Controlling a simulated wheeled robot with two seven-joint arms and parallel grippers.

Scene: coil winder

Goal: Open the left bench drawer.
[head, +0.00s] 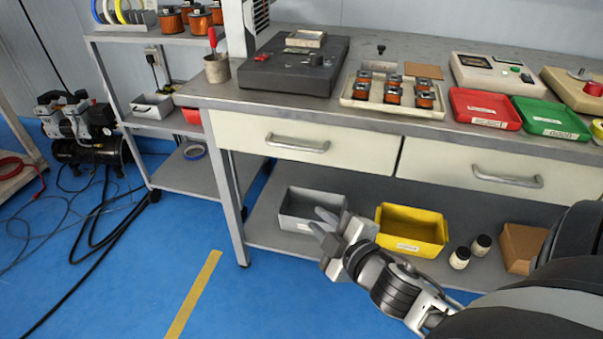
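The left bench drawer (350,151) has a cream front and sits under the bench top. It looks shut, with its front flush with the bench frame. Its grey bar handle (297,143) is left of the drawer's middle and nothing touches it. My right gripper (322,223) reaches in from the lower right, lower in the picture than the drawer and handle. Its two fingers point up and left with a gap between them, and nothing shows in them. My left gripper is outside the picture.
The right drawer (480,165) also looks shut. A grey bin (290,213) and a yellow bin (412,228) stand on the lower shelf behind my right gripper. The bench top holds a tray of coils (360,102).

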